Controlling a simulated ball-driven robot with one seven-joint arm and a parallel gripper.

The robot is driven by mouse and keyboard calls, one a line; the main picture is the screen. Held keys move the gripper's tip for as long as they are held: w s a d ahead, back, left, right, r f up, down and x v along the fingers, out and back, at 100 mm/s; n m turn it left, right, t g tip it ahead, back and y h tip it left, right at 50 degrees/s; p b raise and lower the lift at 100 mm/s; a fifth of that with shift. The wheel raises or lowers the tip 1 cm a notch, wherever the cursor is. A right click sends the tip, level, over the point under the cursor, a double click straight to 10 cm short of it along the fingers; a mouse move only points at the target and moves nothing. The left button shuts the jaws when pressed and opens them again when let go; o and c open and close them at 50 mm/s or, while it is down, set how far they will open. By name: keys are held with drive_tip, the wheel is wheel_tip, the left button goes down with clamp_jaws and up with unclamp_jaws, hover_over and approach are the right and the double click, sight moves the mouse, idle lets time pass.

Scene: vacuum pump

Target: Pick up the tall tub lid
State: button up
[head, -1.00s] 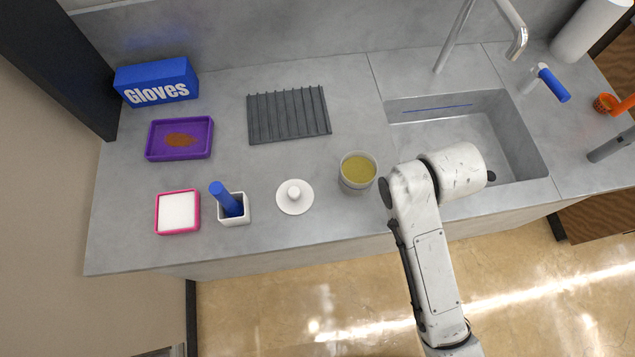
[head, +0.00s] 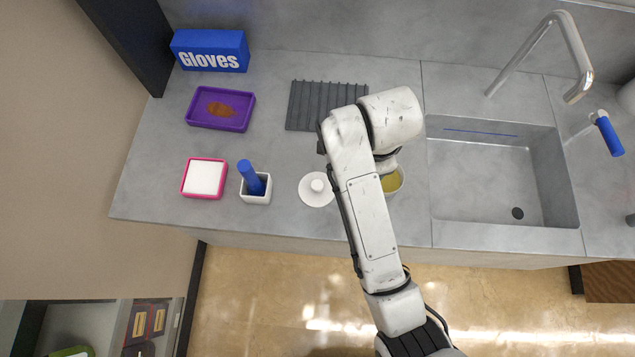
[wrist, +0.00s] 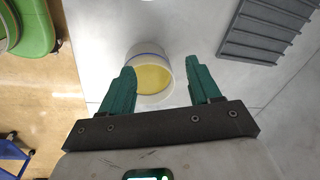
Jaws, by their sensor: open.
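The white round lid (head: 317,189) with a knob lies on the counter, left of my arm in the head view. Beside it stands a tub of yellow liquid (head: 391,181), partly hidden by my arm. In the wrist view the tub (wrist: 152,77) is a white cup with yellow inside. My gripper (wrist: 159,78) is open with green fingers. The tub appears between and beyond the fingers; I cannot tell how far off it is. The lid is not seen in the wrist view. My gripper is hidden behind my arm in the head view.
A dark ribbed mat (head: 322,104) lies behind the lid. A white holder (head: 256,190) with a blue handle, a pink-rimmed tray (head: 204,178), a purple tray (head: 220,108) and a gloves box (head: 210,51) stand left. The sink (head: 485,190) is right.

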sight(317, 184)
drive_tip(key=a+m, duration=0.1)
drive_tip(key=a, duration=0.2)
drive_tip(key=a+f+m+g+b, duration=0.1)
drive_tip(key=a, duration=0.2)
drive_tip(key=s+a+f+m+b, duration=0.1)
drive_tip(key=a+m, duration=0.1)
drive_tip(key=a, duration=0.2)
drive_tip(key=shift+s+a+f+p, duration=0.1)
drive_tip(key=shift+s+f+p, duration=0.1)
drive_tip(key=shift+f, duration=1.1)
drive_tip(key=shift+s+d+f+p, duration=0.1)
drive_tip(key=shift+f+p, duration=0.15)
drive_tip(key=shift+f, duration=1)
drive_tip(key=shift+s+a+f+p, duration=0.1)
drive_tip(key=shift+f+p, duration=0.1)
drive_tip(key=shift+f, duration=1.1)
drive_tip(key=shift+c, duration=0.4)
drive_tip(key=c, duration=1)
drive_tip(key=shift+r, duration=0.15)
